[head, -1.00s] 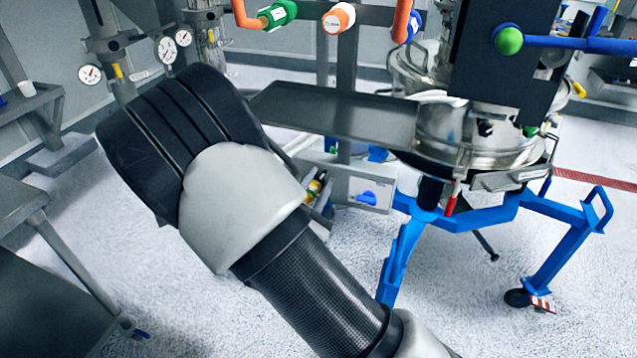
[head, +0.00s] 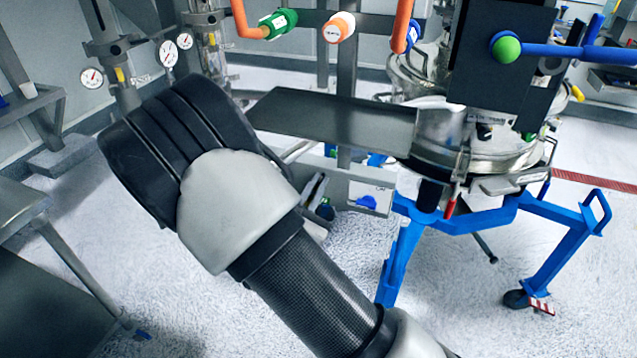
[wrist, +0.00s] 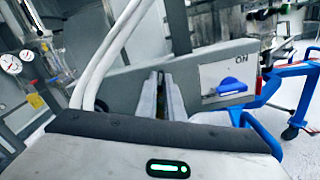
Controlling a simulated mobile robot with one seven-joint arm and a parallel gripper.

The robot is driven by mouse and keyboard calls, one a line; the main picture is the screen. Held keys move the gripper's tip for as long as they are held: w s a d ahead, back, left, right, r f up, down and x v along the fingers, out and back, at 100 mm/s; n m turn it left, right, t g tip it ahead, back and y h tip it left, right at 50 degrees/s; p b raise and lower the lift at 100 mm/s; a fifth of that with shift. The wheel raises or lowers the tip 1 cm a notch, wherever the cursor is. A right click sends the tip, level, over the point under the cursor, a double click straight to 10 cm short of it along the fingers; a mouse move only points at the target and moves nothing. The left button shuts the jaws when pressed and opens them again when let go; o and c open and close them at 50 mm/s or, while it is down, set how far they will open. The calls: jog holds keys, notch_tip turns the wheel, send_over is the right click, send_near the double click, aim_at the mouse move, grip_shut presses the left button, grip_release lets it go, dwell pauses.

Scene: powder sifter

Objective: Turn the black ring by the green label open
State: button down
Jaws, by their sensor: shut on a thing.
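In the wrist view my gripper (wrist: 160,92) has its two pale fingers close together in front of a grey panel (wrist: 118,92). They are shut on a small dark part at their tips, which appears to be the black ring (wrist: 160,73); it is mostly hidden. A little yellow-green shows low between the fingers. I cannot make out a green label there. In the head view my arm's wrist covers much of this area, and the ring cannot be told apart.
A blue knob (wrist: 231,86) on a white plate marked ON sits right of the fingers. White hoses (wrist: 105,50) pass at left. A green coupling (head: 279,22) hangs above the flat metal tray (head: 330,115). The sifter on its blue stand (head: 470,215) is at right.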

jog(key=n+p, duration=0.2)
jog(key=shift+w+a+r+n, duration=0.15)
jog(key=shift+a+r+n, duration=0.15)
jog(key=shift+a+n, duration=0.1)
jog(key=n+p, duration=0.2)
jog(key=shift+w+a+n, duration=0.15)
jog(key=shift+a+n, duration=0.15)
jog(key=shift+a, duration=0.1)
jog(key=n+p, duration=0.1)
jog(key=a+n+p, duration=0.1)
jog(key=n, duration=0.1)
jog(key=shift+w+f, duration=0.15)
jog(key=shift+f, duration=0.05)
jog(key=shift+w+a+f+n+p, duration=0.1)
jog(key=shift+n+p, duration=0.25)
jog(key=shift+n, duration=0.2)
jog(key=shift+a+f+n+p, duration=0.1)
jog(key=shift+n+p, duration=0.2)
jog(key=shift+n, duration=0.25)
jog(key=c, duration=1.9)
grip_release()
jog(key=shift+o, duration=0.2)
